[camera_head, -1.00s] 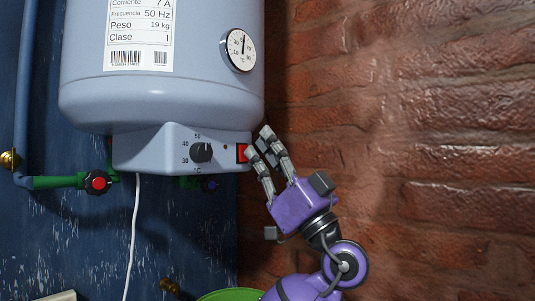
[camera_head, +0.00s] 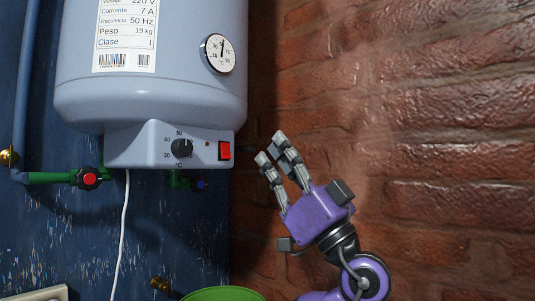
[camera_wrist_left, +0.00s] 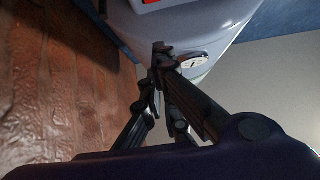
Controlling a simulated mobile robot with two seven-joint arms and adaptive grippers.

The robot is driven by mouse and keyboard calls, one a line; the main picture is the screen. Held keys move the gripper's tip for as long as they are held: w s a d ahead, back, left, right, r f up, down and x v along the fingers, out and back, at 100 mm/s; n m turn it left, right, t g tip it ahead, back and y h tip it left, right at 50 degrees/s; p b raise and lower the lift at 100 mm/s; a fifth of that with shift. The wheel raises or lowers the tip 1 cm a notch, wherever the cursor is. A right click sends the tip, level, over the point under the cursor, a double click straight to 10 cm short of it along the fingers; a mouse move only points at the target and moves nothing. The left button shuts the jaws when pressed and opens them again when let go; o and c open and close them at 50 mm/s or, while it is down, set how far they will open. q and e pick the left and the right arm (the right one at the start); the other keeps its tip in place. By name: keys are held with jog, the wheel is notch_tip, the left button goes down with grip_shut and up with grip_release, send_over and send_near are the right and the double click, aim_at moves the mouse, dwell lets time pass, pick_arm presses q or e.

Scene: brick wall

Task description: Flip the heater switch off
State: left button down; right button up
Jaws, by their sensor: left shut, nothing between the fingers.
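The water heater (camera_head: 150,90) is a pale blue-grey tank on the dark blue wall. Its lower panel carries a red rocker switch (camera_head: 225,151) at the right end, beside a small indicator and a black temperature knob (camera_head: 181,148). The switch is in clear view in the head view; I cannot tell for certain which way it is set. My purple left gripper (camera_head: 270,148) is to the right of the switch, apart from it, shut and empty. In the left wrist view the gripper fingers (camera_wrist_left: 158,62) point toward the heater, and a red bit of the switch (camera_wrist_left: 150,1) shows at the top edge.
A brick wall (camera_head: 420,130) stands close on the right. Below the heater are green pipe fittings with a red valve knob (camera_head: 90,178) and a blue valve knob (camera_head: 199,184). A white cable (camera_head: 122,240) hangs down. A green rim (camera_head: 225,294) shows at the bottom.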

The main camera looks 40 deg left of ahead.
pick_arm(q)
jog(key=b+v, duration=0.1)
jog(key=v, duration=0.4)
jog(key=shift+d+b, duration=0.3)
pick_arm(e)
jog(key=shift+w+a+f, duration=0.4)
jog(key=shift+a+f, duration=0.05)
jog(key=shift+f, duration=0.3)
jog(key=shift+s+f, duration=0.1)
jog(key=shift+s, duration=0.05)
